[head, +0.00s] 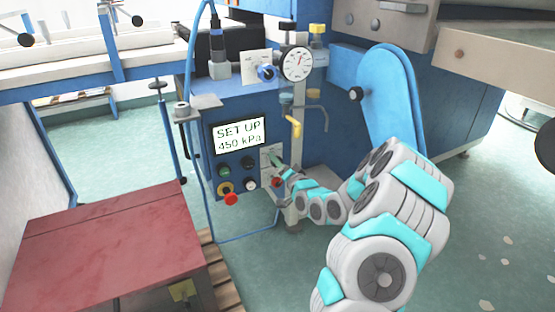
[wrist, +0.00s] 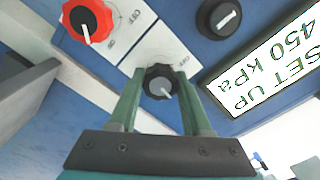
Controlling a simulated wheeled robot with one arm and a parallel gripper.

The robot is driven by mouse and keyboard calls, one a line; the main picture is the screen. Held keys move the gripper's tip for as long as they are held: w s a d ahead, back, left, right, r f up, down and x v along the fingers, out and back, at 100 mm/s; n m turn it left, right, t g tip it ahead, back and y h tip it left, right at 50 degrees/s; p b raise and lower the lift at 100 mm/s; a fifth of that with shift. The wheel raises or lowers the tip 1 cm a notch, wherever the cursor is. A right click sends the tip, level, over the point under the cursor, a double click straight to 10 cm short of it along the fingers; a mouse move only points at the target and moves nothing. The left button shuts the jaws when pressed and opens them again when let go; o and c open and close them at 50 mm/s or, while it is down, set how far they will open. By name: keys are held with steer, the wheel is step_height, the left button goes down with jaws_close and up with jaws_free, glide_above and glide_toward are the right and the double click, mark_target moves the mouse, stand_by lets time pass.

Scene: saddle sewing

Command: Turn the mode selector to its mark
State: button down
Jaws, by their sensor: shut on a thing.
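A black knob with a pale pointer line (wrist: 160,82) sits on a white plate with small print on the blue panel. I take it as the mode selector, though no label for it is legible. Its pointer slants to the lower right in the wrist view. My gripper (wrist: 159,84) is shut on it, one green finger on each side. In the head view my gripper (head: 273,157) reaches the panel right of the display, and its fingers mostly hide the knob. The display (head: 239,136) reads SET UP, 450 kPa. I cannot make out a target mark.
A red knob (wrist: 88,20) on its own plate and another black knob (wrist: 218,18) are close by. A red stop button (head: 231,199) juts out lower left. A yellow-handled lever (head: 295,127) and a gauge (head: 297,64) are above. A red-topped box (head: 110,235) stands at the left.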

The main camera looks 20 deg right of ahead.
steer(key=m, duration=0.5)
steer(key=shift+f+m, duration=0.1)
steer(key=shift+m, duration=0.2)
steer(key=m+b, duration=0.2)
steer(key=m, duration=0.3)
steer(key=shift+f+b, duration=0.15)
steer(key=shift+b, duration=0.15)
steer(key=shift+m, duration=0.3)
steer(key=shift+c, duration=1.7)
jaws_free()
steer(key=s, duration=0.7)
steer(key=shift+s+d, duration=0.15)
steer(key=shift+s, duration=0.25)
